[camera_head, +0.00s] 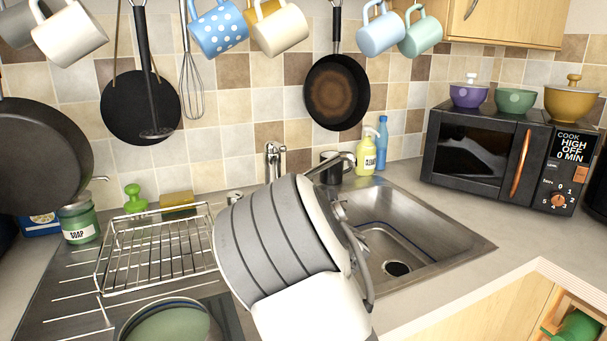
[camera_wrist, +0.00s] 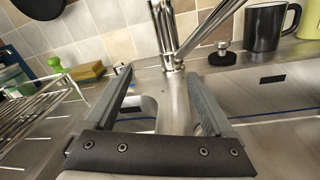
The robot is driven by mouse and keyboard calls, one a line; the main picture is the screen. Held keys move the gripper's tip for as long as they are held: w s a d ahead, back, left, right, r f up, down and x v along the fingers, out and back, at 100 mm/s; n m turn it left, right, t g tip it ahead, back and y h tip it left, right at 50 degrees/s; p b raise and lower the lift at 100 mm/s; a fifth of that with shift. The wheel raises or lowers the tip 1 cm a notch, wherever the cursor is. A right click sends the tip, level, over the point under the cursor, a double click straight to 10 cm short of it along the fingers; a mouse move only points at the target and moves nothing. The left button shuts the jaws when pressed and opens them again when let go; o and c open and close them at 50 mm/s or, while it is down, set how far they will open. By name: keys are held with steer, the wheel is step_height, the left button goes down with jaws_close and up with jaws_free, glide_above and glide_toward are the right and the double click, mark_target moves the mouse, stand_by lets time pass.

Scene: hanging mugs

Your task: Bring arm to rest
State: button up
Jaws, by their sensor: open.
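My arm rises in the middle of the head view, in front of the sink (camera_head: 440,250). My gripper (camera_wrist: 160,73) is open in the wrist view, with nothing between its two fingers. It points toward the sink's back edge, with the metal tap (camera_wrist: 170,35) beyond the fingers. In the head view the gripper is mostly hidden behind my arm. Hanging mugs line the top: a white one (camera_head: 70,35), a blue dotted one (camera_head: 218,30), a cream one (camera_head: 281,30), a light blue one (camera_head: 381,34) and a green one (camera_head: 421,37).
A wire dish rack (camera_head: 160,252) stands left of my arm, with a pot (camera_head: 170,325) in front. A black mug (camera_wrist: 265,27) stands behind the sink, near the soap bottle (camera_head: 366,155). A microwave (camera_head: 500,155) bearing several bowls stands right. Pans hang on the tiled wall.

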steer(key=s+d+r+m+g+h, duration=0.15)
steer(key=s+d+m+h, duration=0.25)
steer(key=d+m, duration=0.6)
steer(key=s+d+r+m+h, duration=0.2)
steer(key=s+d+m+h, duration=0.25)
steer(key=d+m, duration=0.5)
steer(key=s+m+g, duration=0.1)
steer(key=s+m, duration=0.2)
steer(key=s, duration=0.2)
steer(key=s+d+m+g, duration=0.1)
steer(key=s+m+g, duration=0.1)
steer(key=s+m, duration=0.2)
steer(key=s+m+g, duration=0.1)
steer(key=s+m, duration=0.3)
steer(key=s, duration=0.2)
steer(key=shift+s+d+r+m, duration=0.1)
steer(key=shift+d+m, duration=0.05)
steer(key=shift+m, duration=0.1)
steer(key=s+a+f+m+g, duration=0.15)
steer(key=s+m+g, duration=0.45)
steer(key=s, duration=1.2)
step_height(320, 180, up, 17)
steer(key=m+t+p, duration=0.1)
steer(key=t+p, duration=0.1)
steer(key=p, duration=1.6)
steer(key=shift+w+m+h, duration=0.3)
steer(key=shift+w+h, duration=0.05)
steer(key=c, duration=0.5)
steer(key=shift+a, duration=0.1)
steer(key=shift+c, duration=0.5)
